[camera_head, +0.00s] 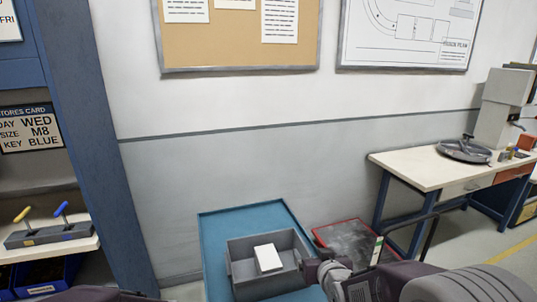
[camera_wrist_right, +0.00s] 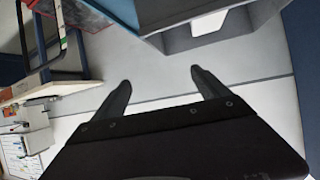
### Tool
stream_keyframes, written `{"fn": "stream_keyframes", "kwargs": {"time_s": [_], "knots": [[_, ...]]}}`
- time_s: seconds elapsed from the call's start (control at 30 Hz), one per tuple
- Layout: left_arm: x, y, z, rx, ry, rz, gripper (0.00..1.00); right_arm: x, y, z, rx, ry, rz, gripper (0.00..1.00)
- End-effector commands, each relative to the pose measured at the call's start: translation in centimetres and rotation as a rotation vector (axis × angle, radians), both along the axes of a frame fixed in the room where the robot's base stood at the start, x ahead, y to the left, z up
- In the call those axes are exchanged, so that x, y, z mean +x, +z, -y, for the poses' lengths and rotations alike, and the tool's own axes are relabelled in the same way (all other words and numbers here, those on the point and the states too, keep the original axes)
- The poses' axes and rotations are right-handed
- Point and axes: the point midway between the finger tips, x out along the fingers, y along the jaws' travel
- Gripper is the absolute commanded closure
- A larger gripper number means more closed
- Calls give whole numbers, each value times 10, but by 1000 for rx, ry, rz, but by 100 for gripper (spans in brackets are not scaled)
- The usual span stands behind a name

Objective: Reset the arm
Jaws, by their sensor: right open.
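My right arm comes in from the lower right in the head view. Its gripper (camera_head: 308,265) is beside the right wall of a grey bin (camera_head: 241,270). A white block (camera_head: 268,258) lies in the bin. In the right wrist view my right gripper (camera_wrist_right: 160,79) has its two fingers spread, with nothing between them. The grey bin (camera_wrist_right: 178,42) is beyond the fingers at the upper right, and the white block (camera_wrist_right: 209,22) shows inside it. My left gripper is not in view; only a dark part of my left arm shows at the bottom left.
The bin stands on a blue-topped surface (camera_head: 215,235). A red-edged tray (camera_head: 347,241) is to its right. A white workbench (camera_head: 425,172) with a round grey tray (camera_head: 464,151) stands farther right. The wall is behind.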

Motion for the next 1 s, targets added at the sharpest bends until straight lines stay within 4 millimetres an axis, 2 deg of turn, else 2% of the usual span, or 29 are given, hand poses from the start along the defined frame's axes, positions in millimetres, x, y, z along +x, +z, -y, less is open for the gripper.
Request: {"fn": "stream_keyframes", "kwargs": {"time_s": [0.03, 0.13, 0.2, 0.3, 0.4, 0.53, 1.0], "knots": [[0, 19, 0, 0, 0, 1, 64, -24, 2, 21, -4, -35, -112, 15], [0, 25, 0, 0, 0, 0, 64, -84, -35, 42, -4, -72, -385, 15], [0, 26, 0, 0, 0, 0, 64, -129, -60, 47, -6, -80, -568, 15], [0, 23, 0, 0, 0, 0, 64, -185, -87, 46, -14, -76, -788, 15], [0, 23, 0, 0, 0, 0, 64, -221, -98, 46, -20, -77, -933, 15], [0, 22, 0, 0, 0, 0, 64, -237, -100, 46, -21, -81, -1001, 15], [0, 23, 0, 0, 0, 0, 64, -236, -100, 46, -19, -82, -998, 15]]}}
